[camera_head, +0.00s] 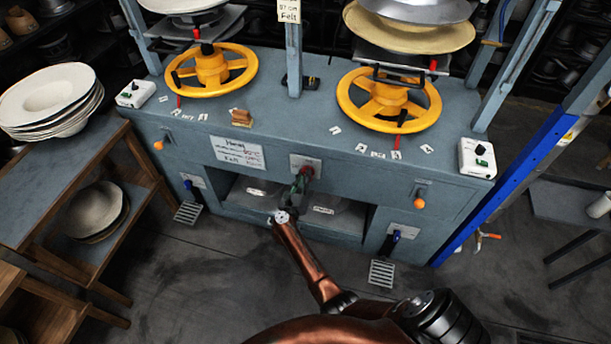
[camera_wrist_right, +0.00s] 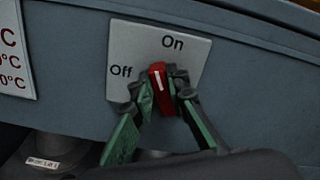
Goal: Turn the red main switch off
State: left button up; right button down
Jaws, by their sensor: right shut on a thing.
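The red main switch (camera_wrist_right: 158,76) sits on a pale plate (camera_wrist_right: 125,48) marked "Off" at the left and "On" at the top. Its white mark points up, tilted slightly left, between the two labels and nearer to "On". My right gripper (camera_wrist_right: 163,88) is shut on the switch, with one green-padded finger on each side of it. In the head view the right gripper (camera_head: 301,184) reaches the front of the press, and the red switch (camera_head: 308,171) shows just above it. My left gripper is not in view.
The blue-grey press (camera_head: 210,115) carries two yellow handwheels (camera_head: 212,68) (camera_head: 388,100). Orange knobs (camera_head: 419,203), levers and foot pedals (camera_head: 381,272) flank the switch. A shelf with stacked hats (camera_head: 50,100) stands at left. A blue post (camera_head: 500,195) rises at right. Bare floor lies in front.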

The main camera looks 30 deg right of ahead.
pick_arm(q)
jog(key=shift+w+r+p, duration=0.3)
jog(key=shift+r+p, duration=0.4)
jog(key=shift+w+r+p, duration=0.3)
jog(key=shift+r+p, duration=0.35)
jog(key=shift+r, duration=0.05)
pick_arm(e)
jog(key=shift+w+a+f+n, duration=0.1)
jog(key=shift+f+n, duration=0.15)
jog(key=shift+n, duration=1.8)
jog(key=shift+w+a+f+n, duration=0.1)
jog(key=shift+f+n, duration=0.2)
jog(key=shift+n, duration=1.8)
jog(key=shift+w+a+f+n, duration=0.1)
jog(key=shift+f+n, duration=0.15)
jog(key=shift+n, duration=1.8)
jog(key=shift+d, duration=0.1)
jog(key=c, duration=1.9)
grip_release()
